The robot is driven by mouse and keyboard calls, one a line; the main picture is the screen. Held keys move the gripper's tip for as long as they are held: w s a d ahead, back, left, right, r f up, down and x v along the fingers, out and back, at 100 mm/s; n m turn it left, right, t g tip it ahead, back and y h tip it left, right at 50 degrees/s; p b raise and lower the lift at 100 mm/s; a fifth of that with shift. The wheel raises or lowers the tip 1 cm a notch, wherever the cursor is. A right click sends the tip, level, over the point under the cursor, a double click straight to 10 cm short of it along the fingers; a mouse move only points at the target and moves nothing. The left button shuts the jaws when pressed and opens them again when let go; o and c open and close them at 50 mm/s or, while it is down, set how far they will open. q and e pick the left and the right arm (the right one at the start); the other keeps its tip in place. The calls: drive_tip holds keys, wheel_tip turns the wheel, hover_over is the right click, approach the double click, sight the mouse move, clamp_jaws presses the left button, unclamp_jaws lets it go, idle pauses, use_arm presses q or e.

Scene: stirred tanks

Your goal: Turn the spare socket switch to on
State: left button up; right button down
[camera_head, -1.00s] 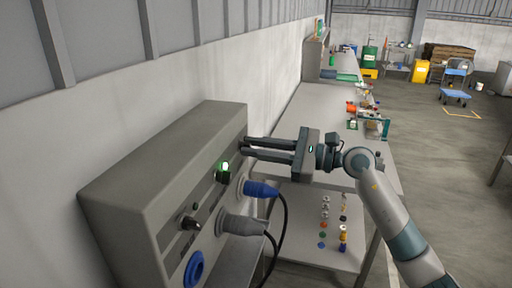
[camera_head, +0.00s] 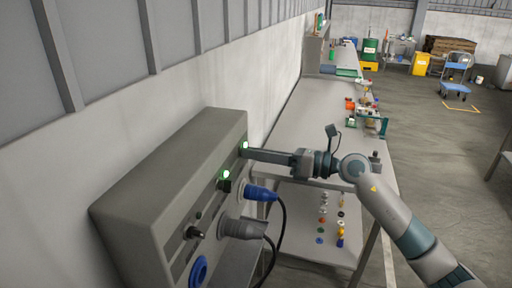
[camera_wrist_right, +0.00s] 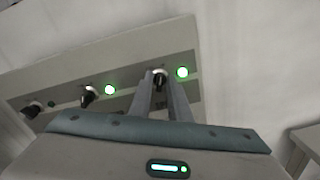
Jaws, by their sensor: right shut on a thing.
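A grey socket panel (camera_head: 150,178) on the wall carries a row of black rotary switches. My right gripper (camera_head: 248,152) reaches the switch at the panel's far end and is shut on it. In the wrist view this far switch (camera_wrist_right: 160,80) sits between the two fingertips. The lamp beside it (camera_wrist_right: 182,72) is lit green. The middle switch (camera_wrist_right: 88,97) has a lit green lamp (camera_wrist_right: 110,90). The near switch (camera_wrist_right: 32,110) has a dark lamp (camera_wrist_right: 51,104). I cannot read any label naming the spare socket. My left gripper is not in view.
A blue plug (camera_head: 260,192) and a grey plug (camera_head: 243,228) with black cables stick out of the panel. A blue socket (camera_head: 198,271) is at the near end. A long workbench (camera_head: 300,135) runs behind the gripper. Open floor (camera_head: 440,150) lies to the right.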

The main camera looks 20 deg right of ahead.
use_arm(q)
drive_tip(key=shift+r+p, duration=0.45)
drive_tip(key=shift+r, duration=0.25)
use_arm(e)
drive_tip(key=shift+m, duration=0.7)
drive_tip(key=c, duration=1.9)
unclamp_jaws()
drive_tip(key=shift+o, duration=0.2)
drive_tip(key=shift+d, duration=0.1)
